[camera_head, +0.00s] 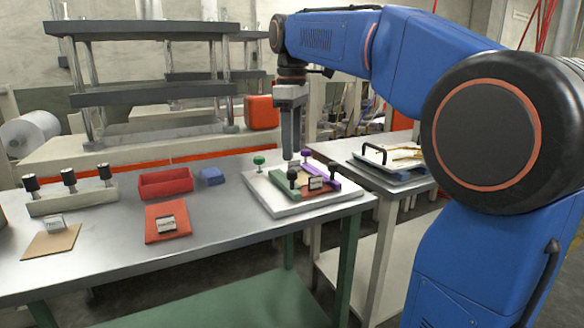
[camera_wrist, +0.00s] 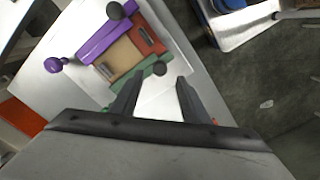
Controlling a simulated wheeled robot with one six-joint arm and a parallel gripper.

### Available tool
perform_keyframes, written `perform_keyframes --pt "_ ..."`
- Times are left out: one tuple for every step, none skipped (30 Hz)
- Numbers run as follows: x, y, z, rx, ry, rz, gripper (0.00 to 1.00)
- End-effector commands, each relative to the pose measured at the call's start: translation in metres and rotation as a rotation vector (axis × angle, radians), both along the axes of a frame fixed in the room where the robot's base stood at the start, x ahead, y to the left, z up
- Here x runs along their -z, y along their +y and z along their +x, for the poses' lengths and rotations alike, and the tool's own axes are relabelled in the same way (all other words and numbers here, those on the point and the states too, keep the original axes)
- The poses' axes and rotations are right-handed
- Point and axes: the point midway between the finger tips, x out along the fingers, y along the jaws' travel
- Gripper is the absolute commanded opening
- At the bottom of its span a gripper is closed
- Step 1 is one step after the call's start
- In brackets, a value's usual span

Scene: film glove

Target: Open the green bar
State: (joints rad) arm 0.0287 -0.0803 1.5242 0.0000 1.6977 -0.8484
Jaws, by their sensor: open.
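The green bar (camera_head: 283,190) lies along the left side of a small fixture on a white board (camera_head: 262,195). A green knob (camera_head: 259,160) stands by its far end. My gripper (camera_head: 289,157) points down above the fixture, to the right of the green knob.
A purple bar (camera_head: 324,178) with a purple knob (camera_head: 306,154) lies opposite the green bar. Black knobs (camera_head: 333,167) stand on the fixture. A red bin (camera_head: 165,182), blue block (camera_head: 211,177) and red mat (camera_head: 158,232) lie to the left. Bare table separates them from the board.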

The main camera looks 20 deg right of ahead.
Motion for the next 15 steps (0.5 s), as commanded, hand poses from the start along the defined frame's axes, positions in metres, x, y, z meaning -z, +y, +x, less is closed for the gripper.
perform_keyframes --pt "0.01 0.0 -0.001 0.0 0.001 0.0 0.42" --pt "0.015 0.0 -0.001 0.0 0.003 0.0 0.42" --pt "0.022 0.0 0.0 0.0 0.002 0.001 0.42" --pt "0.026 0.0 0.0 0.0 0.002 0.001 0.42" --pt "0.031 0.0 -0.001 0.0 0.003 0.0 0.42" --pt "0.036 0.0 0.0 0.0 0.001 0.0 0.42" --pt "0.04 0.0 0.0 0.0 0.002 0.001 0.42" --pt "0.044 0.0 0.0 0.0 0.003 0.0 0.42" --pt "0.048 0.0 0.0 0.0 0.001 0.0 0.42" --pt "0.051 0.0 0.0 0.0 0.001 0.001 0.42" --pt "0.053 0.0 0.0 0.0 0.001 0.0 0.42" --pt "0.056 0.0 0.0 0.0 0.001 0.0 0.42" --pt "0.058 0.0 0.0 0.0 0.001 0.0 0.42" --pt "0.059 0.0 0.0 0.0 0.001 0.0 0.42" --pt "0.06 0.0 0.0 0.0 0.0 0.0 0.42"
